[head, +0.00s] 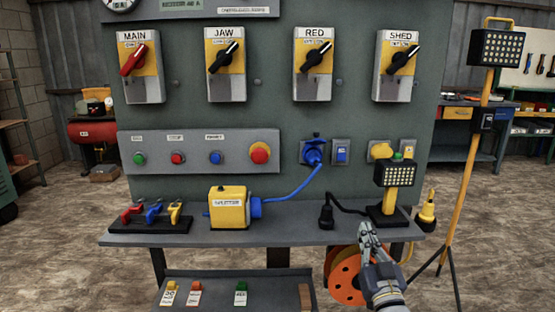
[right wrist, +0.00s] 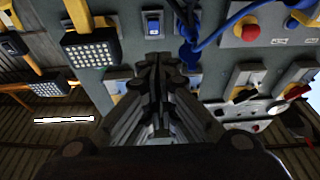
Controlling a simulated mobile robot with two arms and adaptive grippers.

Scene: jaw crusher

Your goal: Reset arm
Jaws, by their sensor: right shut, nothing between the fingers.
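My right gripper (head: 368,230) is shut and empty. It stands in front of the shelf's front edge, right of centre in the head view, pointing up. In the right wrist view its closed fingers (right wrist: 158,65) fill the middle, with the panel behind them. My left gripper is not in view. The grey-green control panel (head: 280,105) carries the MAIN (head: 138,65), JAW (head: 225,62), RED (head: 313,62) and SHED (head: 397,65) rotary switches. The MAIN handle is red; the other handles are black.
The shelf (head: 290,239) holds a yellow box (head: 229,210) with a blue cable, colored clips (head: 152,213), a black plug (head: 326,215) and a small lamp (head: 394,174). An orange reel (head: 346,275) hangs below, close to my right gripper. A tripod lamp (head: 496,48) stands right.

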